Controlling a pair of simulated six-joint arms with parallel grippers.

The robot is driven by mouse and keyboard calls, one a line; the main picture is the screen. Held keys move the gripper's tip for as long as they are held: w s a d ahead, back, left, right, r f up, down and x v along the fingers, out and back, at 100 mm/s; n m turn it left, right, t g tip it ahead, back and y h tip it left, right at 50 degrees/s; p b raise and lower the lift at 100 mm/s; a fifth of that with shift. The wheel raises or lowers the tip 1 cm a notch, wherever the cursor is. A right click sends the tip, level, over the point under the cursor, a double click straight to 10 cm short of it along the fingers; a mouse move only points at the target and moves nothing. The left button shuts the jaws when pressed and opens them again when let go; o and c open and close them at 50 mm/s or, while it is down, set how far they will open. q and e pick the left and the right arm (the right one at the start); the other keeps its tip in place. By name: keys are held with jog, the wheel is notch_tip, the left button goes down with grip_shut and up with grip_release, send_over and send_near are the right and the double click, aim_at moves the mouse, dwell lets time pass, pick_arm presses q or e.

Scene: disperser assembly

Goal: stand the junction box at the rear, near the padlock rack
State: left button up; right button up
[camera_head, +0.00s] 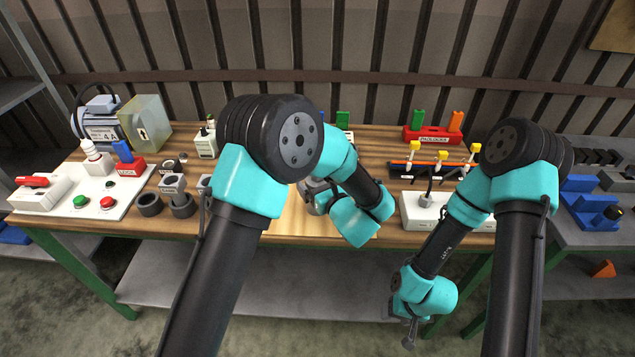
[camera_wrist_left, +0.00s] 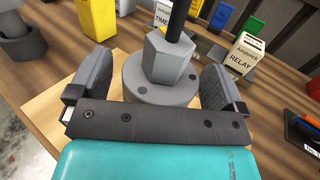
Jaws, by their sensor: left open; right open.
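A grey-green box with an arrow label (camera_head: 145,122), which I take to be the junction box, sits at the back left of the table beside a blue-grey machine. The red padlock rack (camera_head: 433,135) with a green and an orange padlock stands at the back right. My left gripper (camera_head: 318,196) is mostly hidden by its arm in the head view. In the left wrist view its open fingers (camera_wrist_left: 157,82) are either side of a grey round flange (camera_wrist_left: 135,82) with a hexagonal block and black rod; contact is unclear. My right gripper (camera_head: 409,336) is open, beyond the table's front edge.
A white panel with buttons (camera_head: 125,195) and grey cylinders (camera_head: 150,204) fill the table's left side. A white block (camera_head: 413,210) and a rack of yellow-topped tools (camera_head: 402,170) stand at right. A relay box (camera_wrist_left: 240,62) stands behind the flange.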

pick_arm(q)
jog(key=v, duration=0.7)
jog(key=shift+s+d, duration=0.1)
pick_arm(e)
jog(key=shift+o, duration=0.4)
